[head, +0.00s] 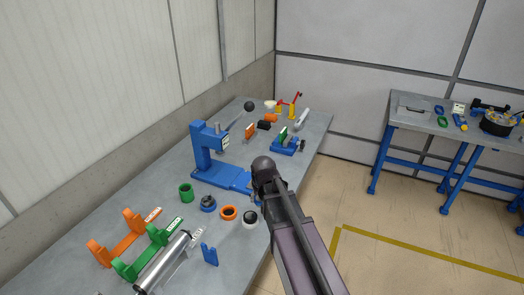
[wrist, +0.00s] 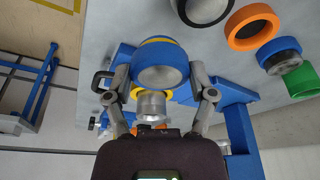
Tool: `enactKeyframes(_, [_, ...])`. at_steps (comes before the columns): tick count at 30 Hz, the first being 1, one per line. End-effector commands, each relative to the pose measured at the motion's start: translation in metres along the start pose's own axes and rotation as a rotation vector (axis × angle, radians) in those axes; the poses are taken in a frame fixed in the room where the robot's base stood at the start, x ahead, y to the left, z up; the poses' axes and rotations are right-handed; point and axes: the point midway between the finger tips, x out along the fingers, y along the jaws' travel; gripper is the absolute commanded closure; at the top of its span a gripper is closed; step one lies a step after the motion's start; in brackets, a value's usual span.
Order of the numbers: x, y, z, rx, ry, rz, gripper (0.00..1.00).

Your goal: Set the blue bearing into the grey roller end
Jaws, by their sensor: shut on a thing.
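My gripper (wrist: 162,80) is shut on a round blue part (wrist: 160,76) with a greyish face, which looks like the blue bearing; a yellow band shows at its upper edge. A silver cylinder shows just below it; I cannot tell whether the two are joined. In the head view my gripper (head: 263,168) is over the bench's right edge, beside the blue press base, and hides what it holds. The grey roller (head: 168,262) lies at the bench's near left, well away from my gripper. Its end opening is not clear.
A blue press (head: 203,150) stands mid-bench. Green (head: 128,269) and orange (head: 104,252) cradles are near left. A second bench (head: 405,122) is at right.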

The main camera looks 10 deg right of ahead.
Motion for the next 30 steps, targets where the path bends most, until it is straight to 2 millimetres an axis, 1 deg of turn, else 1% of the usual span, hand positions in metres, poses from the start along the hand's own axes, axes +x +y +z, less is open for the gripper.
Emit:
enactKeyframes(1, [-0.006,0.001,-0.012,0.001,0.0,0.0,0.62])
enactKeyframes(5, [-0.016,0.003,-0.039,0.0,0.0,0.0,0.62])
enactKeyframes(12, [-0.037,0.012,-0.102,0.003,0.0,0.0,0.62])
enactKeyframes(15, [-0.045,0.016,-0.125,0.002,0.0,0.0,0.62])
enactKeyframes(18, [-0.051,0.019,-0.144,0.002,0.0,0.0,0.62])
enactKeyframes(21, [-0.054,0.022,-0.157,0.002,0.0,0.0,0.62])
enactKeyframes(24, [-0.056,0.024,-0.164,0.002,0.0,0.0,0.62])
enactKeyframes(30, [-0.055,0.025,-0.166,0.003,0.0,0.0,0.62])
